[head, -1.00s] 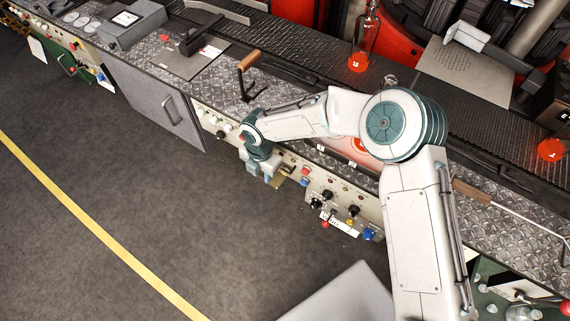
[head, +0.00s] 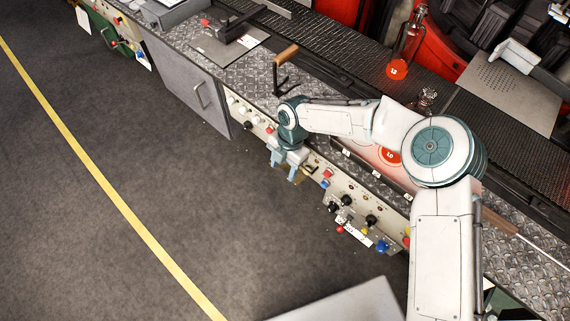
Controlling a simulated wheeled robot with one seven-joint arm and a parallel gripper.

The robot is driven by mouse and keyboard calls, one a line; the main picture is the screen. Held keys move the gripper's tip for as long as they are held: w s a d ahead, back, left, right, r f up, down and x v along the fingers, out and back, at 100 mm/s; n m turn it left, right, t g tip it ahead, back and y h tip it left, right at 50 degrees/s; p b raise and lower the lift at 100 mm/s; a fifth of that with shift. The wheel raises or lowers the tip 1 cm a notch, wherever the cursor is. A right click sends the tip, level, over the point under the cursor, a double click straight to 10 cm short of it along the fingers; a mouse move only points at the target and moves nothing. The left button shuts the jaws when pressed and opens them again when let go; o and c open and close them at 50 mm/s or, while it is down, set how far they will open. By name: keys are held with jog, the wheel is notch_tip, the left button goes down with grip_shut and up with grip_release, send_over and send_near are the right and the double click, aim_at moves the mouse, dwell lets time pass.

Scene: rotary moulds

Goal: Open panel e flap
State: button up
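My gripper (head: 284,168) hangs at the front edge of the control console, left of the red and blue buttons (head: 326,178). Its two pale blue fingers point down with a gap between them. A small tan or brass-coloured piece (head: 286,173) shows between and behind the fingers; it may be a flap, but I cannot tell. Whether the fingers touch it is unclear. No panel letter is readable, so I cannot say for sure which part is the panel e flap. The console front behind my gripper is partly hidden.
A grey panel (head: 184,84) with a bar handle is left of my gripper. Knobs and buttons (head: 352,218) line the console to the right. A wooden-handled lever (head: 285,55) and a bottle with a red label (head: 402,50) stand on top. The dark floor (head: 180,200) in front is clear.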

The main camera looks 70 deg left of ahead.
jog(key=shift+w, duration=0.15)
jog(key=shift+r, duration=0.25)
jog(key=b+v, duration=0.3)
jog(key=v, duration=1)
jog(key=shift+r, duration=0.15)
